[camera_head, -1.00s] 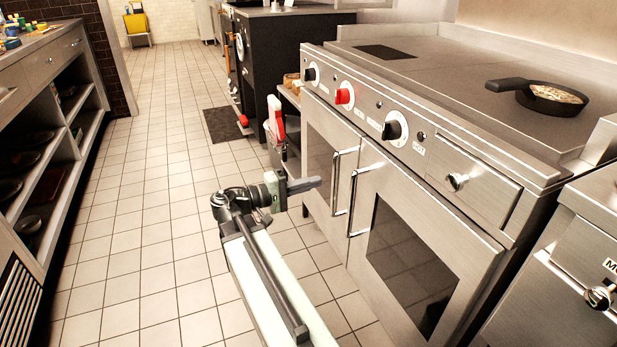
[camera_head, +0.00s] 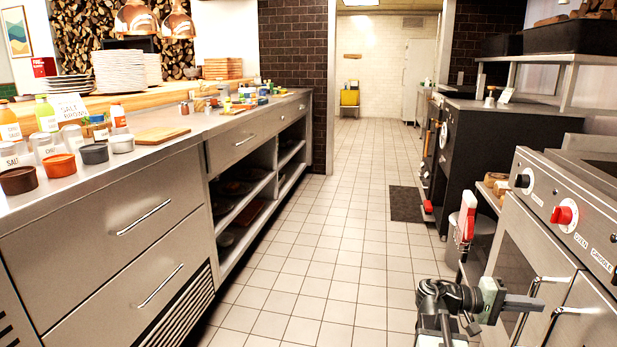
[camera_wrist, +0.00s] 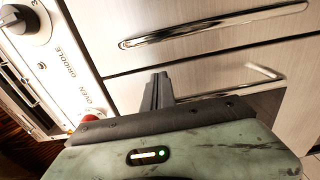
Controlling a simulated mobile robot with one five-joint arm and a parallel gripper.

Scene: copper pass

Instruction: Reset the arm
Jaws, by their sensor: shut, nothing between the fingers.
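My gripper (camera_head: 524,302) is at the lower right of the head view, at the end of my arm. It points right, toward the steel oven doors of the range (camera_head: 524,248). Its fingers are shut with nothing between them. In the wrist view the closed dark fingers (camera_wrist: 158,92) stick up past the green gripper body, in front of the pale steel doors. I cannot tell the exact gap between the fingertips and the doors.
A long steel counter (camera_head: 120,205) with drawers, bowls and bottles runs along the left. A tiled aisle (camera_head: 325,230) is open ahead between counter and range. A red-handled item (camera_head: 467,215) hangs by the range. A dark mat (camera_head: 406,204) lies farther along.

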